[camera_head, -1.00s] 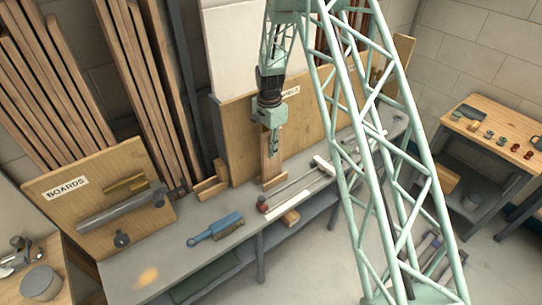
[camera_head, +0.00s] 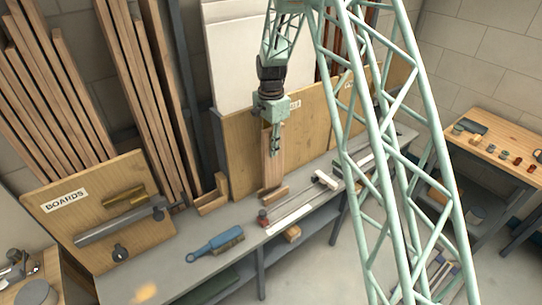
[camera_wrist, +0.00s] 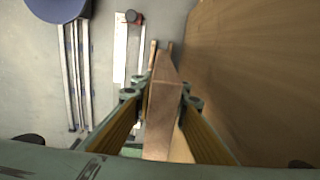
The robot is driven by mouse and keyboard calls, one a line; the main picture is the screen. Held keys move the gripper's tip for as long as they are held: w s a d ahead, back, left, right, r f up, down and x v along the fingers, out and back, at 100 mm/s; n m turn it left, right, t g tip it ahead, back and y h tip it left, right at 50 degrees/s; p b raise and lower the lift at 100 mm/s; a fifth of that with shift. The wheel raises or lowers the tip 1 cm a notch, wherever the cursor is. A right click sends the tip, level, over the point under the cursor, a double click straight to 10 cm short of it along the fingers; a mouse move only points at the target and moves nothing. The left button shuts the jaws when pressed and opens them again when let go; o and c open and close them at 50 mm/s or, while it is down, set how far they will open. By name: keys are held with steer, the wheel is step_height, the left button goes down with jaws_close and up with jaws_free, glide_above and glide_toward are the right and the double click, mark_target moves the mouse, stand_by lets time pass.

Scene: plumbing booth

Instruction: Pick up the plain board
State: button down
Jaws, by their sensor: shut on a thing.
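The plain board (camera_head: 274,165) is a light brown wooden piece, standing upright above a small wooden holder (camera_head: 272,195) on the grey bench. My gripper (camera_head: 273,142) is shut on its upper part. In the wrist view the board (camera_wrist: 163,108) runs between the two fingers (camera_wrist: 165,100), which press on its two sides. I cannot tell whether the board's lower end is still inside the holder.
A tall wooden panel (camera_head: 238,140) stands close behind the board. A wooden L-shaped piece (camera_head: 213,200), a blue-handled brush (camera_head: 215,243) and a red-ended clamp (camera_head: 263,216) lie on the bench (camera_head: 180,262). A "BOARDS" panel (camera_head: 95,185) stands at left.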

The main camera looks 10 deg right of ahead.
steer(key=shift+r, duration=0.9)
